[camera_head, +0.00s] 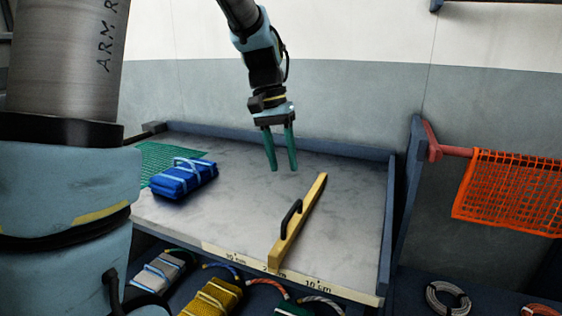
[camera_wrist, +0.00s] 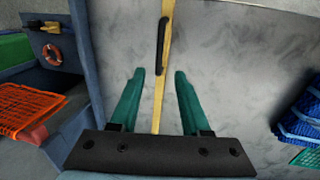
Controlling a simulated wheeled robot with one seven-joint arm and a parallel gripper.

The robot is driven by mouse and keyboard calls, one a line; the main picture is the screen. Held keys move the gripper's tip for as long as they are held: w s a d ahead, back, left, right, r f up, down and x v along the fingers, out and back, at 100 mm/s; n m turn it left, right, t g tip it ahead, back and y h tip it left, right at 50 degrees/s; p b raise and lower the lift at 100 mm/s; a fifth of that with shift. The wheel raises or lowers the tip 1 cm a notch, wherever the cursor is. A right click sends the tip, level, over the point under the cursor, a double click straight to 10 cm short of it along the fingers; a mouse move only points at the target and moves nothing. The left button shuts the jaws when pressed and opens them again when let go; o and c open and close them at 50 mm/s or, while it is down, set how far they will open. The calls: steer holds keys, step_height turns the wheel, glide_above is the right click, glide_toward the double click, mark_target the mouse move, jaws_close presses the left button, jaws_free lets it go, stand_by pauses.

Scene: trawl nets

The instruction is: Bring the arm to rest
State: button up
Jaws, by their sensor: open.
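My gripper (camera_head: 281,168) hangs above the grey bench top with its two green fingers apart and nothing between them. In the wrist view its fingers (camera_wrist: 159,72) are also spread and empty. A yellow bar with a black handle (camera_head: 303,214) lies on the bench below and to the right of the gripper. The bar also shows in the wrist view (camera_wrist: 168,12), running away between the fingers, below them. My arm reaches in from the top of the head view.
A blue strapped bundle (camera_head: 184,181) lies on a green net (camera_head: 165,160) at the bench's left. The bench (camera_head: 345,200) has a raised blue rim. An orange net (camera_head: 507,190) hangs from a red bar at right. Several bundles and coiled ropes (camera_head: 447,298) sit below the front edge.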

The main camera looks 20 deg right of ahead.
steer(key=s+a+f+n+t, duration=0.1)
steer(key=a+f+n, duration=0.1)
steer(key=a, duration=0.6)
steer(key=s+a+f+n+t+y, duration=0.1)
steer(key=a+f, duration=0.3)
steer(key=a, duration=0.4)
steer(key=s+a+f+n+t, duration=0.1)
steer(key=s+a+f+n, duration=0.2)
steer(key=a, duration=0.5)
steer(key=shift+s+n+y+p, duration=0.2)
steer(key=shift+n+y+p, duration=0.1)
steer(key=shift+p, duration=0.05)
